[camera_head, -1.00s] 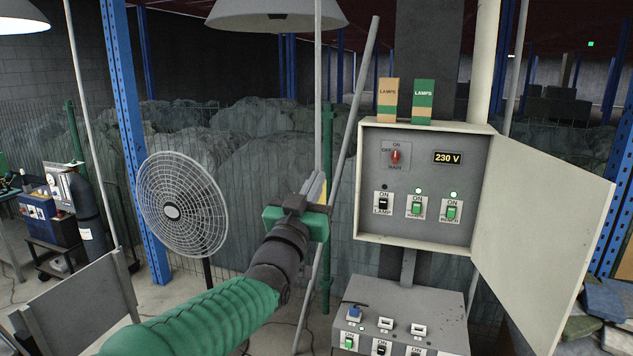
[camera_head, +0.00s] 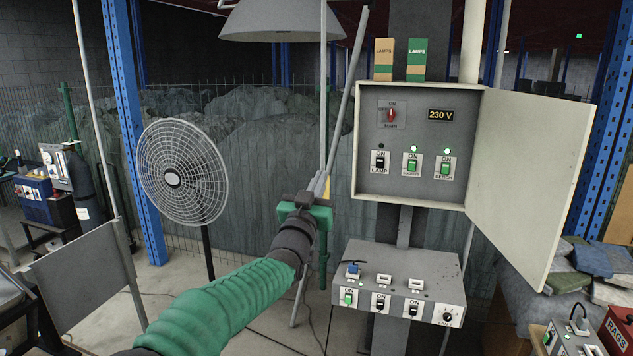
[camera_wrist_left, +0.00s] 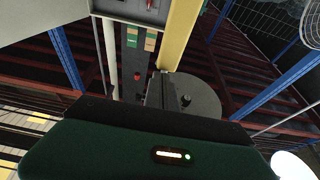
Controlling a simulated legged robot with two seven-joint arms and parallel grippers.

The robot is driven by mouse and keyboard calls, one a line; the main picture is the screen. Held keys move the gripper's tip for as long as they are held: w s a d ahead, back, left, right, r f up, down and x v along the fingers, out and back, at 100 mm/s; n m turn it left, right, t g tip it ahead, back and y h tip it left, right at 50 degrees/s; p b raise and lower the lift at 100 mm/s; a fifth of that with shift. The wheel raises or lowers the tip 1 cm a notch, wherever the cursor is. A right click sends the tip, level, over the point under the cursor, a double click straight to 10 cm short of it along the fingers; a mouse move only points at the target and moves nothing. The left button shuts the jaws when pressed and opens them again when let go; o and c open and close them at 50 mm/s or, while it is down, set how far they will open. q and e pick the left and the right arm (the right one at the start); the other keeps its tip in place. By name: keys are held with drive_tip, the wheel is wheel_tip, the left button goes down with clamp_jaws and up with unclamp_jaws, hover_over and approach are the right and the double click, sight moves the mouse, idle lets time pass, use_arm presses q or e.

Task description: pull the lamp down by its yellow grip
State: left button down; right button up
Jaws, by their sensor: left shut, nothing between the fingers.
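The lamp (camera_head: 281,20) is a wide grey shade at the top of the head view, hanging above and behind my left gripper. A thin pole (camera_head: 323,110) runs down from beside it towards the gripper. A small part of the yellow grip (camera_head: 327,187) shows right beside the fingers of my left gripper (camera_head: 318,181). In the left wrist view the yellow grip (camera_wrist_left: 181,38) is a long bar close to the fingers, with the grey lamp shade (camera_wrist_left: 203,100) beyond it. My left gripper is shut with nothing between its fingers. Contact with the grip cannot be made out. My right gripper is not in view.
An open switch cabinet (camera_head: 470,196) with its door (camera_head: 530,180) swung out stands to the right. A sloped switch box (camera_head: 440,290) is below it. A fan (camera_head: 183,172) stands to the left. A slanted grey pole (camera_head: 344,105) passes close behind my gripper.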

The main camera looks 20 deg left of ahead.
use_arm(q)
wheel_tip(320, 180, down, 73)
drive_tip(key=b, duration=5.4)
drive_tip(key=shift+w, duration=0.25)
